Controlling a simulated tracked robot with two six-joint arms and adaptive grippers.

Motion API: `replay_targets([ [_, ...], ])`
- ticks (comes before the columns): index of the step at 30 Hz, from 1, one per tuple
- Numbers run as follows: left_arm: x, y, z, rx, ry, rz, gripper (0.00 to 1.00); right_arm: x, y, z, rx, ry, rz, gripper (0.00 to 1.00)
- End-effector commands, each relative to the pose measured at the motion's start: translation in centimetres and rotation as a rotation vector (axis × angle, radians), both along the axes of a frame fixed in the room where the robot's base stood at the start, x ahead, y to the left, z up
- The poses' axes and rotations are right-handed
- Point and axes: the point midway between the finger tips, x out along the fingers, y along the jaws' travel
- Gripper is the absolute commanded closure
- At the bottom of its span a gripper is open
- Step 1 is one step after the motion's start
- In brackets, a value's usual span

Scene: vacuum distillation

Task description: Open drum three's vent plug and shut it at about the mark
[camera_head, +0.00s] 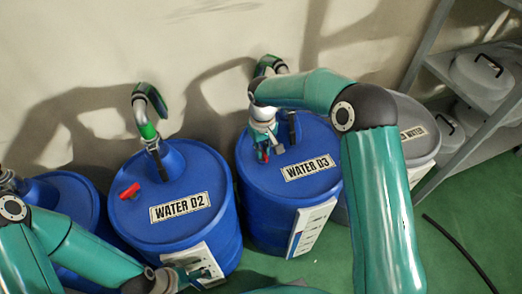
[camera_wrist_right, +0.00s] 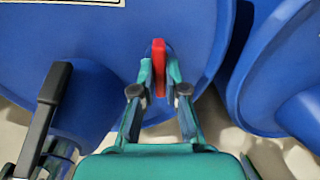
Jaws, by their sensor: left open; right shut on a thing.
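Drum three (camera_head: 246,195) is a blue drum labelled "WATER D3", right of the drum labelled "WATER D2". My right gripper (camera_head: 263,155) is above its lid, shut on the red vent plug (camera_wrist_right: 158,66). In the right wrist view the plug stands between the two fingertips of the right gripper (camera_wrist_right: 157,78). How far the plug is turned cannot be told. A pale gauge panel (camera_head: 312,228) is on drum three's front; its mark is too small to read. My left gripper (camera_head: 205,277) is open and low, in front of drum two's gauge panel.
Drum two (camera_head: 195,184) has its own red plug (camera_head: 130,191) and a hose with a green band (camera_head: 148,131). A black handle (camera_wrist_right: 50,95) stands beside the right gripper. A metal shelf (camera_head: 468,150) is at right. A dark hose (camera_head: 460,252) lies on the green floor.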

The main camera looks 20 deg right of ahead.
Motion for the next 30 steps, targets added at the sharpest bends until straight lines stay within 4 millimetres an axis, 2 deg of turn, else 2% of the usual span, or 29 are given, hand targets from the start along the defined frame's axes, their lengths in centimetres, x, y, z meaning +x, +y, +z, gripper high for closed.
replay_targets([
  [9,0.0,0.0,-0.31,0.0,0.0,0.0,0.1,0.03,0.0,0.07,-0.001,-0.001,-0.131,1.0],
  [24,0.0,0.0,-0.32,0.0,0.0,0.0,0.1,0.05,0.0,0.1,0.0,-0.001,-0.156,1.0],
  [25,0.0,0.0,-0.32,0.0,0.0,0.0,0.1,0.05,0.0,0.1,0.0,-0.001,-0.156,0.86],
  [29,0.0,0.0,-0.32,0.0,0.0,0.0,0.1,0.05,0.0,0.09,0.0,-0.001,-0.155,0.64],
  [30,0.0,0.0,-0.32,0.0,0.0,0.0,0.1,0.04,0.01,0.08,0.0,-0.001,-0.155,0.62],
])
